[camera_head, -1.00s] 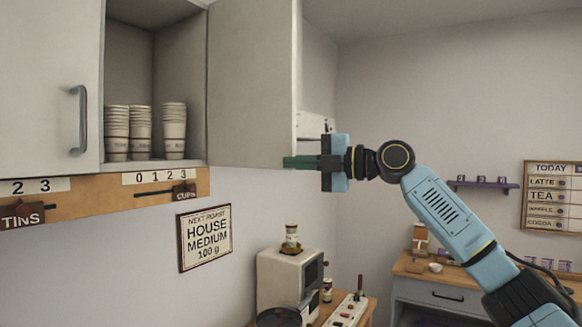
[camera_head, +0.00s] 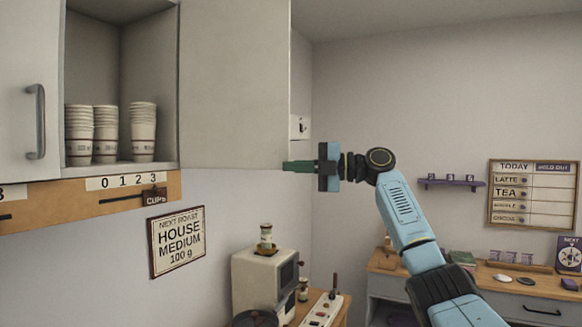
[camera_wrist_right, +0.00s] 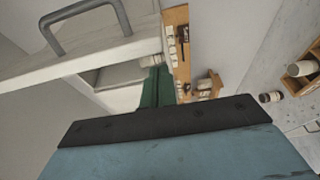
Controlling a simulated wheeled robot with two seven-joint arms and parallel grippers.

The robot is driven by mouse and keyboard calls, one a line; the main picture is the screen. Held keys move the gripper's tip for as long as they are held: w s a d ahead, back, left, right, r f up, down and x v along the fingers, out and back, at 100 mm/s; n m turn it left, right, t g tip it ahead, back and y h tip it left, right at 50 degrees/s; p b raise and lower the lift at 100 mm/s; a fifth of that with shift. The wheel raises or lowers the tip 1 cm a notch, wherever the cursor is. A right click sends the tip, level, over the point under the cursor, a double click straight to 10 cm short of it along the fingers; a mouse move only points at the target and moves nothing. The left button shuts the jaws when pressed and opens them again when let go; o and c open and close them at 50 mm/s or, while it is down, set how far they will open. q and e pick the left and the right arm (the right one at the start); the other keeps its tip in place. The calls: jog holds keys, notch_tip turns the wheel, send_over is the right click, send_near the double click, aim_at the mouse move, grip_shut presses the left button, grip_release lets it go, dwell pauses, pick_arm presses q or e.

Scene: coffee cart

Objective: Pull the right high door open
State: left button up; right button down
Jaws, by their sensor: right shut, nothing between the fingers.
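The right high door (camera_head: 235,85) is the pale cupboard door hinged at the right of the open compartment. It stands swung out, with its inner face showing in the head view. Its handle (camera_wrist_right: 82,22) shows at the upper left of the right wrist view. My right gripper (camera_head: 290,166) is shut and empty, its green fingers at the bottom free corner of the door. The fingers also show in the right wrist view (camera_wrist_right: 157,87), close to the door's edge; I cannot tell whether they touch it. My left gripper is not in view.
Stacked paper cups (camera_head: 142,130) stand inside the open compartment. A closed door with a handle (camera_head: 37,120) is at the left. A wooden slider rail (camera_head: 75,200) runs below. A coffee machine (camera_head: 258,280) stands lower down.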

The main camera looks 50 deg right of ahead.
jog(key=s+a+b, duration=0.2)
jog(key=a+b, duration=0.1)
jog(key=s+d, duration=0.6)
jog(key=d, duration=0.2)
jog(key=shift+b, duration=0.35)
